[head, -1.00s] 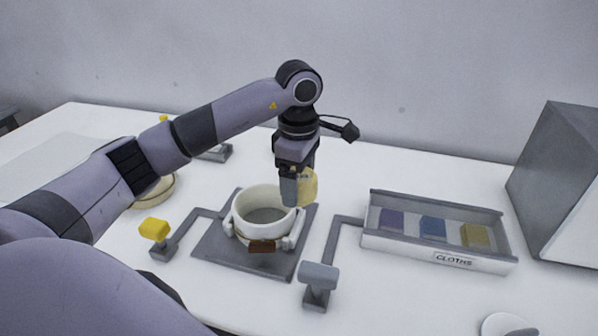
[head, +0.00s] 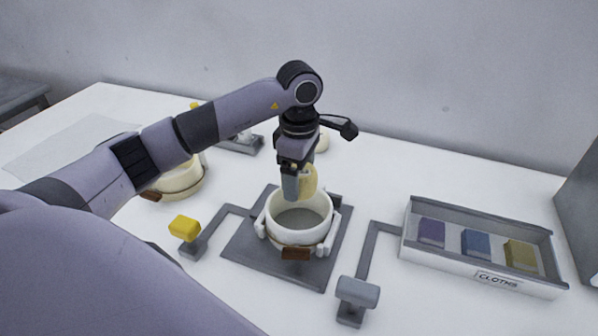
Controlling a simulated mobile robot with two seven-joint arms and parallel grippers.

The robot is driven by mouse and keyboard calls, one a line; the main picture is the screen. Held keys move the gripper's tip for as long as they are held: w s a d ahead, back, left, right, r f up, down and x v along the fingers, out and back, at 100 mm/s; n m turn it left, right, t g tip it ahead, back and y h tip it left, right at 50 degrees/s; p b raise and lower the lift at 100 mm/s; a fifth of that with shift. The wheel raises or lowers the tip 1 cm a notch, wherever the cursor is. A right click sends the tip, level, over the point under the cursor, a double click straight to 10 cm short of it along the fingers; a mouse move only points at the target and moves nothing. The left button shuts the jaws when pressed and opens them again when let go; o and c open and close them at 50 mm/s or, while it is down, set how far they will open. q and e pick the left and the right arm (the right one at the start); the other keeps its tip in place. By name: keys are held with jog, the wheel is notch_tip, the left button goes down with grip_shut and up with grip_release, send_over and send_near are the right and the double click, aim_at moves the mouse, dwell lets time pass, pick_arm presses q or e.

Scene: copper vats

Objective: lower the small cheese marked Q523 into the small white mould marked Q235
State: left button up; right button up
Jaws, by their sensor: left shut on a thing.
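My left gripper (head: 297,186) points down and is shut on a small pale yellow cheese (head: 310,180). The cheese shows to the right of the fingers, partly hidden by them. A round white mould (head: 292,236) with a brown tag (head: 296,254) stands upright on a grey plate (head: 244,240). The gripper and cheese appear over the back part of its opening; their exact height above the rim is hard to tell. The visible inside of the mould looks empty and grey. No mark is readable on cheese or tag. My right gripper is not in view.
Posts with a yellow head (head: 184,229) and a grey head (head: 357,290) flank the plate. A tray marked CLOTHS (head: 450,268) holds folded cloths at right. Another pale mould (head: 182,180) stands at left, partly behind my arm. A grey box (head: 580,222) is at far right.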

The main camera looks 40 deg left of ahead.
pick_arm(q)
jog(key=shift+f+b, duration=3.75)
jog(key=shift+f, duration=1.5)
jog(key=shift+f+b, duration=0.65)
jog(key=shift+f, duration=0.25)
jog(key=o, duration=1.1)
jog(key=shift+o, duration=0.2)
